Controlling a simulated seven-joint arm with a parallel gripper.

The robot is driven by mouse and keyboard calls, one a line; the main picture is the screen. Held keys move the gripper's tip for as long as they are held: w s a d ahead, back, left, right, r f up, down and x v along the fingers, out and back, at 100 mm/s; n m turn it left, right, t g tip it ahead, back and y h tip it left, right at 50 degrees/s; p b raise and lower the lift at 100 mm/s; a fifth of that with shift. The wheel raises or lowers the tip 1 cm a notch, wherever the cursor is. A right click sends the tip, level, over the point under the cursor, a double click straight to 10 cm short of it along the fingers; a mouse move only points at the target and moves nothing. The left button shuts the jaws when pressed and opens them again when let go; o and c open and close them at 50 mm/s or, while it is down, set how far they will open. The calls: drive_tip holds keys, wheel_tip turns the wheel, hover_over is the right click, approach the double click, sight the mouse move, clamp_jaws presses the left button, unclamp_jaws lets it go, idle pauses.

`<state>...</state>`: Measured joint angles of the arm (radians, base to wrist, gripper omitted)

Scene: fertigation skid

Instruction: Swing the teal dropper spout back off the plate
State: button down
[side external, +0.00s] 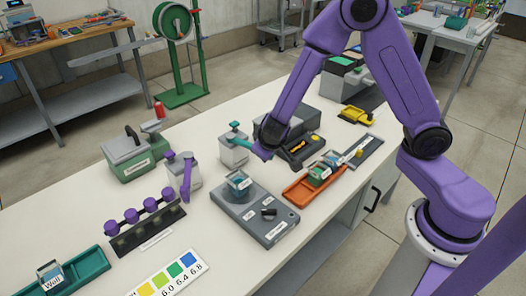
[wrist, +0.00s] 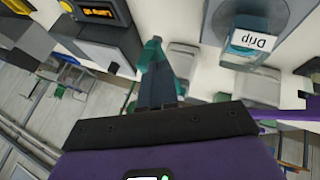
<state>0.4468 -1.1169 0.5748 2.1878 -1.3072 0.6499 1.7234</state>
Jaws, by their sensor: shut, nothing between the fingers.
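The teal dropper spout (side external: 237,137) sits on top of a pale grey box-shaped dropper (side external: 233,153) in the side view. It points right towards my gripper (side external: 262,152) and does not lie over the plate. In the wrist view the teal spout (wrist: 152,52) shows just past my shut, empty fingers (wrist: 154,80); whether they touch it I cannot tell. The round plate is on a grey instrument (side external: 262,217), in front of the dropper. A clear cup with blue-green contents labelled Drip (side external: 239,180) stands on it; it also shows in the wrist view (wrist: 247,45).
A purple-spouted dropper (side external: 186,168) stands left of the plate. A dark machine (side external: 300,145) and an orange tray (side external: 303,190) with a cup are to the right. A purple-knobbed rack (side external: 147,225), a colour chart (side external: 168,277) and a green tray (side external: 75,280) are at the front left.

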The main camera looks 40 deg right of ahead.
drive_tip(key=shift+n, duration=0.5)
drive_tip(key=shift+w+d, duration=0.2)
drive_tip(key=shift+d, duration=1.05)
drive_tip(key=shift+w+d, duration=0.2)
drive_tip(key=shift+d, duration=1)
drive_tip(key=shift+a, duration=0.1)
